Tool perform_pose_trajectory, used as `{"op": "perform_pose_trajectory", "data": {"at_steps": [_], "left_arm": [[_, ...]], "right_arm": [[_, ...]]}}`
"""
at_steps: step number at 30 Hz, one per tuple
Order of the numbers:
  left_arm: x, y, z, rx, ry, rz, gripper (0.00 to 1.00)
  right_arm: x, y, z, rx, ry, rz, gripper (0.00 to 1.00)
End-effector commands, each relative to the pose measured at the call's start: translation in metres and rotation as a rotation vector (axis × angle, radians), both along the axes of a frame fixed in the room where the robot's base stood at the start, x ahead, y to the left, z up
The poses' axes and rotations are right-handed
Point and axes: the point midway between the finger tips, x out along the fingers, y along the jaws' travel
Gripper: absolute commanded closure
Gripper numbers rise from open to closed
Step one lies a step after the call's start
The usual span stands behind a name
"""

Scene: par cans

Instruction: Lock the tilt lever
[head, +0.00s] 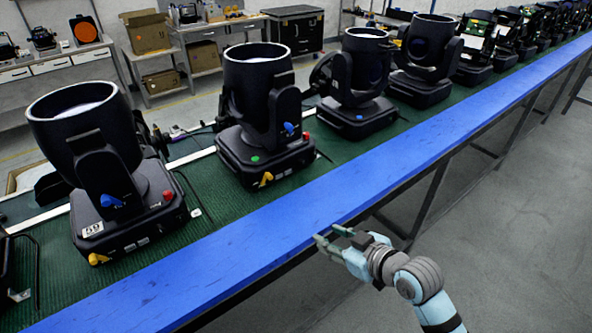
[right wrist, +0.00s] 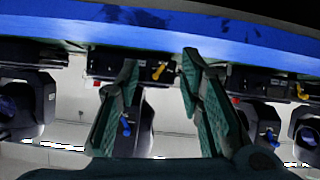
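Black par cans stand in a row on the green belt. The nearest one (head: 90,165) has a blue lever (head: 110,201) on its yoke and a yellow lever (head: 98,259) on its base. The second can (head: 262,115) also has a blue lever (head: 289,128) and a yellow lever (head: 266,179). My right gripper (head: 327,234) is open and empty at the blue rail's near edge, apart from the cans. In the right wrist view, upside down, a blue lever (right wrist: 126,126) and a yellow lever (right wrist: 159,71) show between the open fingers. My left gripper is out of view.
The blue rail (head: 300,215) runs along the belt's near side, between my right gripper and the cans. More cans (head: 425,60) follow toward the back right. Cardboard boxes (head: 147,32) and benches stand behind. The grey floor at right is clear.

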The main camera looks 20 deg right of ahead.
Motion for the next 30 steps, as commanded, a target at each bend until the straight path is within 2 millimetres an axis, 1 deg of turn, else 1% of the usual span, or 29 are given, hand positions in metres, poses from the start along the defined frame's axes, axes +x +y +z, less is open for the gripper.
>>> {"op": "perform_pose_trajectory", "data": {"at_steps": [1,2,3,6,7,9,11,14,21,24,27,30], "left_arm": [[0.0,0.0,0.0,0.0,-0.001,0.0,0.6],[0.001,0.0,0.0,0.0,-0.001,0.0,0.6],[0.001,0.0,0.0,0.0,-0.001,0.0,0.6],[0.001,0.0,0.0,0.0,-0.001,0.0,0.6],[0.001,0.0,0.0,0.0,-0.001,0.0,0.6],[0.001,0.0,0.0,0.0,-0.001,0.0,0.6],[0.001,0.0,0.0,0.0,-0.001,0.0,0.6],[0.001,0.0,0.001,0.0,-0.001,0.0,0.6],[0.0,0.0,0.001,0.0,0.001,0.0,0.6],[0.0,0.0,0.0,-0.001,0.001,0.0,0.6],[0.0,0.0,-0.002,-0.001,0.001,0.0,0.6],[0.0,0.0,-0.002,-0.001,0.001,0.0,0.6]], "right_arm": [[0.024,-0.003,0.028,0.016,-0.097,0.019,0.66],[0.038,-0.004,0.046,0.03,-0.159,0.031,0.66],[0.053,-0.008,0.069,0.046,-0.236,0.04,0.66],[0.081,-0.018,0.12,0.082,-0.394,0.044,0.66],[0.086,-0.021,0.131,0.09,-0.427,0.043,0.66],[0.095,-0.024,0.147,0.103,-0.472,0.039,0.66],[0.102,-0.023,0.15,0.109,-0.482,0.036,0.66],[0.119,-0.014,0.15,0.113,-0.48,0.038,0.66],[0.185,0.013,0.149,0.112,-0.476,0.04,0.66],[0.205,0.021,0.148,0.108,-0.476,0.041,0.66],[0.219,0.026,0.147,0.108,-0.475,0.04,0.66],[0.225,0.028,0.147,0.105,-0.475,0.041,0.66]]}}
